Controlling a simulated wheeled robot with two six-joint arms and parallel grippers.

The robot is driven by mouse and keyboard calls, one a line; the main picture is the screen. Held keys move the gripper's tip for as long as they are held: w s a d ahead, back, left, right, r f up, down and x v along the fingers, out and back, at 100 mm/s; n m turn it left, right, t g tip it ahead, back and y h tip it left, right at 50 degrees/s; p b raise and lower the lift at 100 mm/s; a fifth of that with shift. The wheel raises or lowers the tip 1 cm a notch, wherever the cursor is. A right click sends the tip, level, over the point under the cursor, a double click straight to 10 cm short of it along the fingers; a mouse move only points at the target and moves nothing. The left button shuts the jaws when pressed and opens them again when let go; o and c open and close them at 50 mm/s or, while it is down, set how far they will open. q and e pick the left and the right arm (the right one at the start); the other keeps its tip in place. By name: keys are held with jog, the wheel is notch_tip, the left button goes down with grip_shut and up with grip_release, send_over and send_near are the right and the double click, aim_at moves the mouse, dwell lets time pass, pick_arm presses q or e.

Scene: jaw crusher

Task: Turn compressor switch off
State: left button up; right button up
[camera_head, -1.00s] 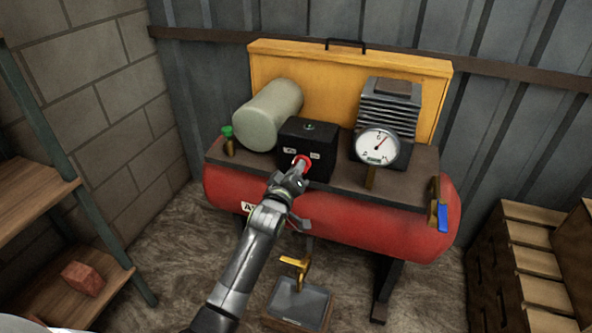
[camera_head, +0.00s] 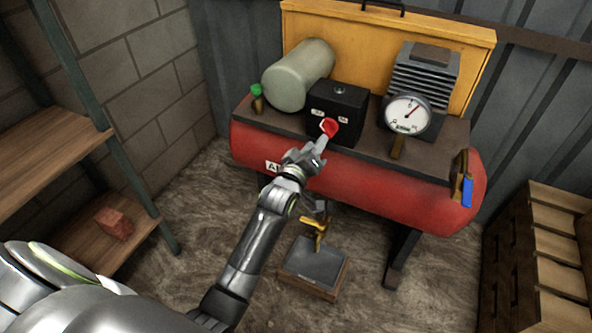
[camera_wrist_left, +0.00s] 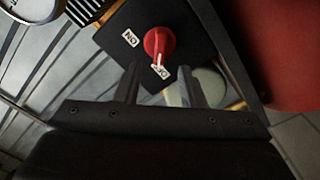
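The compressor switch is a red knob (camera_head: 330,128) on the front of a black box (camera_head: 350,103) on top of the red compressor tank (camera_head: 350,177). My left gripper (camera_head: 321,144) is just in front of and below the knob. In the left wrist view the knob (camera_wrist_left: 158,45) lies just past the fingertips (camera_wrist_left: 160,70), which stand apart with nothing visible gripped between them. The knob's white mark points down in that view, toward the lower label, which is partly covered; the other label (camera_wrist_left: 130,38) reads ON. My right gripper is not in view.
A pressure gauge (camera_head: 408,115) stands right of the box and a pale green cylinder (camera_head: 299,75) left of it. A blue-handled valve (camera_head: 467,191) is at the tank's right end. Shelves (camera_head: 60,150) stand left, wooden drawers (camera_head: 560,245) right. A brass-coloured tap (camera_head: 316,228) shows below the tank.

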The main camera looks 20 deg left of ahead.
pick_arm(q)
jog(key=s, duration=1.1)
jog(key=shift+s+a, duration=0.2)
jog(key=shift+s, duration=0.05)
